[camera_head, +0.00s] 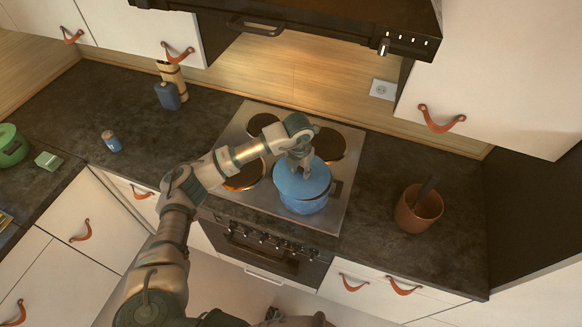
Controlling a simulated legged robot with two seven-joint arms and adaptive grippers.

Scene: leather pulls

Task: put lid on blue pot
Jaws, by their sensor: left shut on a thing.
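The blue pot (305,207) stands on the front right part of the stove top. A blue lid (292,186) is over its mouth and covers most or all of the opening. I cannot tell whether the lid is seated on the rim or held just above it. My left gripper (303,168) comes down from above and is shut on the lid, near its middle. The fingers hide the part of the lid that they hold.
The steel stove top (236,131) has dark round burners behind and left of the pot. A brown crock (418,208) with a dark utensil stands on the counter at right. A green pot (12,147) and a small blue jar (111,141) are at left. The range hood (330,22) overhangs the back.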

